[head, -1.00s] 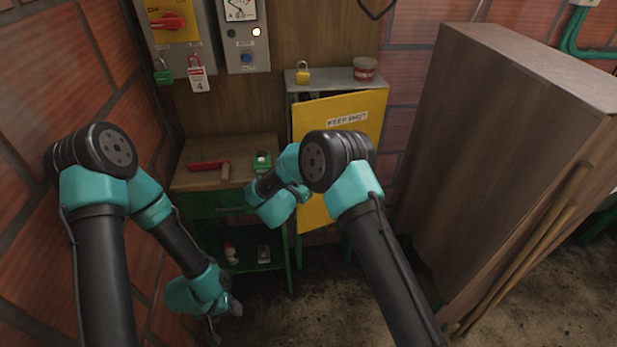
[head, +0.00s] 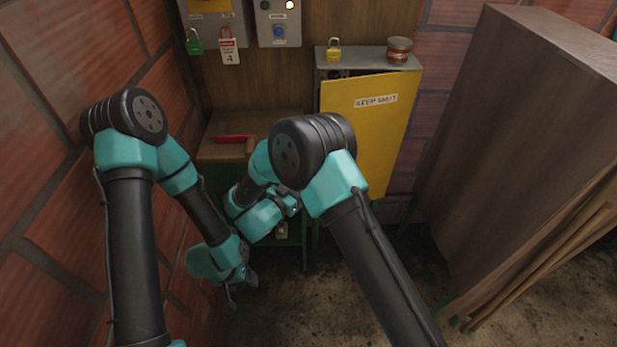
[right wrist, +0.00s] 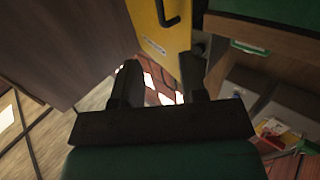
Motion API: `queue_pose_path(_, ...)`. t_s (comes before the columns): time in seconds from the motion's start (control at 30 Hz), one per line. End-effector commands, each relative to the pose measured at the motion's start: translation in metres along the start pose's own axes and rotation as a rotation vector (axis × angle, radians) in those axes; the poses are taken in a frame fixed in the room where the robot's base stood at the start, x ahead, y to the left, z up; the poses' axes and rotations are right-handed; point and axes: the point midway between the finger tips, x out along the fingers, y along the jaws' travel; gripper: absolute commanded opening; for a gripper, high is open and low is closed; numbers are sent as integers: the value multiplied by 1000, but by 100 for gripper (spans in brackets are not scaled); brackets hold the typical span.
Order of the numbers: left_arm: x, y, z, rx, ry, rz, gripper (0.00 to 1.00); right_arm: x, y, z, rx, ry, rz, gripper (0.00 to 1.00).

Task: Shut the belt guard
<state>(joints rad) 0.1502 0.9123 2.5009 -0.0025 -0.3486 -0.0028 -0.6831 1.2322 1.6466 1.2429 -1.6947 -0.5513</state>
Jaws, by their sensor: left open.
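The belt guard is a yellow door (head: 388,130) labelled KEEP SHUT on the grey cabinet (head: 366,62). It stands ajar, with a dark gap along its top. In the right wrist view the yellow door (right wrist: 166,30) with its black handle shows at the top, beyond the fingers. My right gripper (right wrist: 160,82) is open, its two fingers apart with nothing held between them. In the head view it is just left of the door, partly hidden by my arm; I cannot tell whether it touches. My left gripper (head: 240,290) is open and empty, low at the left, away from the door.
A large brown cabinet (head: 510,150) with leaning poles stands right. Brick wall borders the left; open floor lies in front.

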Motion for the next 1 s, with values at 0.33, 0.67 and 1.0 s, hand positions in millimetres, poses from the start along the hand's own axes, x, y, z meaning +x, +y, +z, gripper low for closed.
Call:
queue_pose_path(0.33,0,0,0,0,0,0,69,-8,0,0,0,1,0,39)
queue_pose_path(0.67,0,0,0,0,0,0,69,14,6,2,85,21,-55,12)
queue_pose_path(1.0,0,0,0,0,0,0,69,89,32,15,514,-11,-364,0)
